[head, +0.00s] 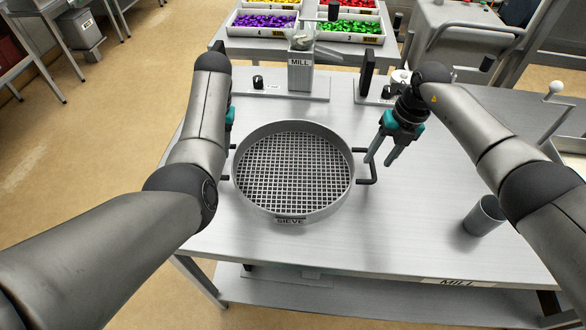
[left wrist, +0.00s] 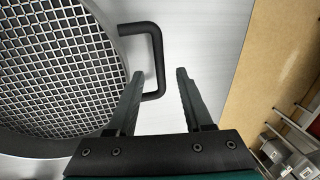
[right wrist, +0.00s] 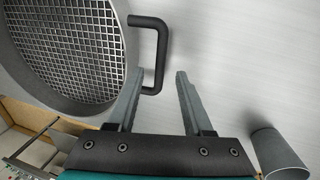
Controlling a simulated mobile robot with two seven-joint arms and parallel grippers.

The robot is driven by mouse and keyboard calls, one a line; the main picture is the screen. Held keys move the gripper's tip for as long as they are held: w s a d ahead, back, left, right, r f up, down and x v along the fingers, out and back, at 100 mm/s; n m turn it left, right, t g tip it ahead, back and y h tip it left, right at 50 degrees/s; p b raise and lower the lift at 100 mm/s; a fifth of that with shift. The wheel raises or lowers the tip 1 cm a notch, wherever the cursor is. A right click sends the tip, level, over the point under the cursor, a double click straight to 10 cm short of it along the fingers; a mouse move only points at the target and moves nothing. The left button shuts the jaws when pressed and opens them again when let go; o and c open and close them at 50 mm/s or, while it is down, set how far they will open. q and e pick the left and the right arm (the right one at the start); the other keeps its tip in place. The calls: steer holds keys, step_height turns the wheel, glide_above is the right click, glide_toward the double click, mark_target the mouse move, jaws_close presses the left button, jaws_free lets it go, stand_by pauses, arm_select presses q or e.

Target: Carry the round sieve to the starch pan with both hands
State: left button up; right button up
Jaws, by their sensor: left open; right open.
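The round sieve (head: 292,170) sits on the metal table, a grey ring with a square mesh and a black handle on each side. Its right handle (head: 370,166) shows in the head view and in the right wrist view (right wrist: 160,55). My right gripper (head: 384,155) is open and empty beside that handle; the fingers (right wrist: 158,95) point toward it. My left gripper (left wrist: 160,95) is open and empty, with the left handle (left wrist: 155,60) just ahead of its fingers. In the head view my left arm mostly hides the left gripper. I cannot make out the starch pan.
A mill (head: 300,72) stands behind the sieve. A grey cup (head: 484,216) stands at the right of the table (head: 400,225). Trays of purple pieces (head: 264,21) and green pieces (head: 350,27) sit on a table behind. The tabletop between sieve and cup is clear.

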mark_target(374, 166)
arm_select(q)
steer(key=shift+a+f, duration=0.25)
steer(key=shift+f, duration=0.95)
steer(key=shift+a+f, duration=0.2)
steer(key=shift+f, duration=0.95)
arm_select(e)
steer(key=shift+a+f, duration=0.25)
steer(key=shift+f, duration=0.95)
steer(key=shift+a+f, duration=0.25)
steer(key=shift+f, duration=0.95)
arm_select(q)
steer(key=shift+c, duration=0.2)
arm_select(e)
steer(key=shift+c, duration=0.2)
arm_select(q)
jaws_close()
arm_select(e)
jaws_close()
steer(key=shift+r, duration=0.1)
